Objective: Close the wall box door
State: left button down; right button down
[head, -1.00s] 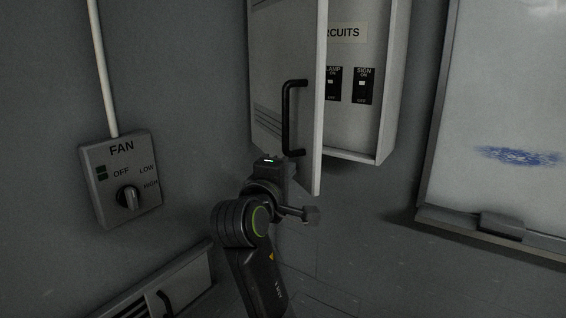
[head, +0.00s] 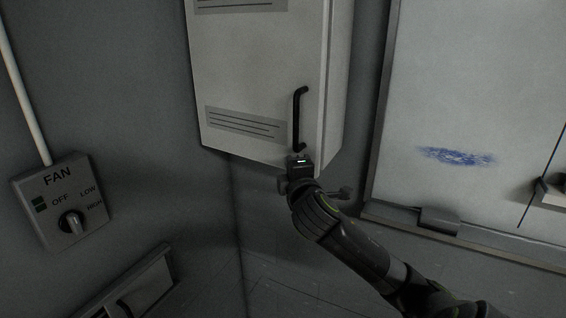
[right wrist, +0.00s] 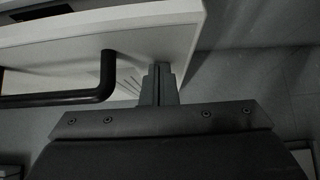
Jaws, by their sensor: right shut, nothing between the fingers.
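The wall box (head: 338,85) hangs on the wall, and its pale door (head: 240,75) covers its front. The door looks flush or nearly so; I cannot tell whether a thin gap remains. A black bar handle (head: 298,115) stands near the door's right edge. My right gripper (head: 300,160) is just below the handle, at the door's lower right. In the right wrist view its fingers (right wrist: 158,80) are together and empty, with the tips at the pale door panel (right wrist: 150,35), beside the handle (right wrist: 75,98) and not around it. My left gripper is out of view.
A fan switch box (head: 65,205) with a knob and a conduit (head: 22,90) is on the left wall. A whiteboard (head: 475,110) with a blue smudge and a ledge (head: 470,238) is at the right. A low panel (head: 135,290) is at lower left.

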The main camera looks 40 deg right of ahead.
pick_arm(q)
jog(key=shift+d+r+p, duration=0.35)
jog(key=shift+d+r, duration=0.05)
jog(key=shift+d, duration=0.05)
pick_arm(e)
jog(key=shift+w+d+r, duration=0.1)
jog(key=shift+w+d, duration=0.1)
jog(key=shift+d, duration=0.35)
jog(key=shift+w+d+r, duration=0.1)
jog(key=shift+w+d, duration=0.05)
jog(key=shift+d, duration=0.4)
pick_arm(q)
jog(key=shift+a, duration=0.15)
pick_arm(e)
jog(key=shift+r, duration=0.15)
jog(key=shift+d, duration=0.1)
